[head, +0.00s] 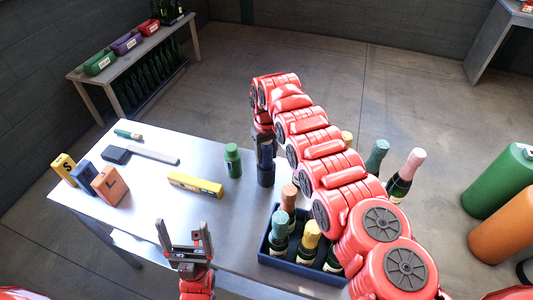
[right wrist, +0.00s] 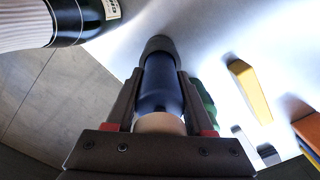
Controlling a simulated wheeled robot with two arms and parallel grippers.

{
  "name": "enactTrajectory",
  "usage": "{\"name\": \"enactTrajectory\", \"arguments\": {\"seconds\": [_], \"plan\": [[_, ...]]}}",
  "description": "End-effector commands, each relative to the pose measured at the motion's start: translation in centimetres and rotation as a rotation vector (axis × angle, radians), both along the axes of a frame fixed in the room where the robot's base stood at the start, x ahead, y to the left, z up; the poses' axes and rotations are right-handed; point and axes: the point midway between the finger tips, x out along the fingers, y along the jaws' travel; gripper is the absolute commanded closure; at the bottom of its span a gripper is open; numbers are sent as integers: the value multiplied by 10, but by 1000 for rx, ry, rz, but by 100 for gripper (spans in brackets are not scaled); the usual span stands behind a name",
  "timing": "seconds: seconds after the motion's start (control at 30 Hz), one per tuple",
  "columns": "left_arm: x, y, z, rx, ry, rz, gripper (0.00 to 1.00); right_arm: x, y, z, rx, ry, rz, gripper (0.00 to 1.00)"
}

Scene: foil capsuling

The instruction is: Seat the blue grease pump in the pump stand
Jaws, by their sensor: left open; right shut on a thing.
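The blue grease pump (right wrist: 160,88) is a dark blue cylinder in the right wrist view, with a pale band at its near end. My right gripper (right wrist: 162,80) is shut on it, one finger on each side. In the head view the pump (head: 265,153) is upright over a dark cup that looks like the pump stand (head: 266,177). The cup also shows as a dark ring (right wrist: 160,44) at the pump's far end; I cannot tell how deep the pump sits in it. My left gripper (head: 183,230) is open and empty at the table's front edge.
A yellow box (head: 195,184) and lettered blocks (head: 110,185) lie further left. A blue crate (head: 290,268) of foiled bottles is in front. More bottles (head: 405,175) stand behind my right arm. The table's middle front is clear.

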Motion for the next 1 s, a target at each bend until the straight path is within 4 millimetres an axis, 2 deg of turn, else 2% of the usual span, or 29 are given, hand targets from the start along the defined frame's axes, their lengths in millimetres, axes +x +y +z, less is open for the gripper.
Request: {"name": "enactTrajectory", "arguments": {"seconds": [0.33,0.37,0.53,0.57,0.87,1.0], "plan": [[0,0,-2,0,0,0,12,0,0,-2,0,-1,0,100],[0,0,-2,0,0,0,12,0,0,-2,0,-1,0,45],[0,0,-2,0,0,0,12,0,0,-2,0,-1,0,15],[0,0,-2,0,0,0,12,0,0,-2,0,-1,0,12],[0,0,-3,0,0,0,12,0,0,-1,0,-1,-1,12],[0,0,-5,0,0,0,12,2,0,12,3,-6,-1,12]]}}
